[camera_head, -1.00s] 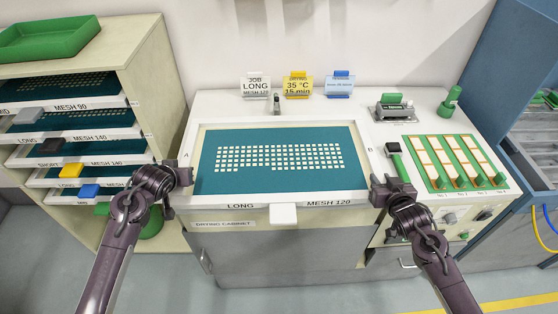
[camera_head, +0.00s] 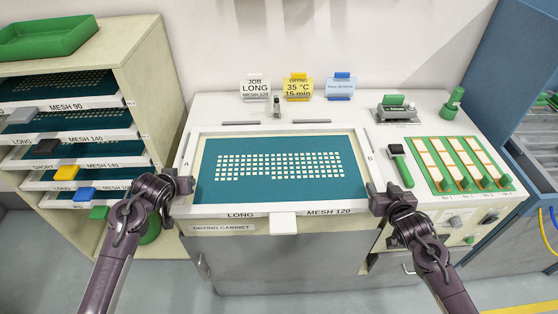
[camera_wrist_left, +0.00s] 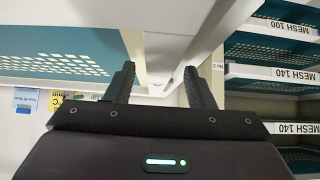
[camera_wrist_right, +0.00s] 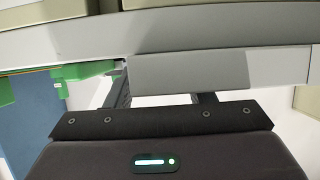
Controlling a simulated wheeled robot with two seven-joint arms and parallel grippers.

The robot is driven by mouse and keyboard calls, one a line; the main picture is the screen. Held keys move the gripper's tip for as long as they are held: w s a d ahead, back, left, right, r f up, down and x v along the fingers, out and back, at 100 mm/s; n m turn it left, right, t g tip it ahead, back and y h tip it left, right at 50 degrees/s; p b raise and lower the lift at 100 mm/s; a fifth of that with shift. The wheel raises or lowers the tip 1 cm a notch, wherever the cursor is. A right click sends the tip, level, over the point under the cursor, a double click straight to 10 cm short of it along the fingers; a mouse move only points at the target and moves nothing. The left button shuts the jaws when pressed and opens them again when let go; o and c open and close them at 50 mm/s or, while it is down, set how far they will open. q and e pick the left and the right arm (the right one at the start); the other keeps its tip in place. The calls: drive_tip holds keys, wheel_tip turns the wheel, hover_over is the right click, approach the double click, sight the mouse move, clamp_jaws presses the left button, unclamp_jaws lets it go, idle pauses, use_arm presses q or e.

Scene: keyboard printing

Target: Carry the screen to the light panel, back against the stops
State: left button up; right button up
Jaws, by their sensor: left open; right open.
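The screen (camera_head: 280,192), a teal mesh with a pale key-grid pattern in a white frame labelled LONG and MESH 120, lies flat at the middle of the white bench. It covers the light panel, whose lit surface I cannot make out. Two dark stops, left (camera_head: 240,122) and right (camera_head: 311,121), show behind the frame's back edge, with a narrow gap. My left gripper (camera_head: 184,185) is open at the frame's left front corner; in the left wrist view its fingers stand either side of a white edge. My right gripper (camera_head: 380,198) is open at the right front corner.
A screen rack (camera_head: 150,90) stands at the left. A squeegee (camera_head: 400,165), a green tray of slots (camera_head: 458,164) and a grey device (camera_head: 397,112) lie to the right. Small signs (camera_head: 298,87) stand at the back. The drying cabinet (camera_head: 270,260) is below.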

use_arm(q)
drive_tip(key=v, duration=1.1)
drive_tip(key=shift+s+r, duration=0.2)
use_arm(e)
drive_tip(key=shift+s, duration=0.1)
drive_tip(key=v, duration=1.2)
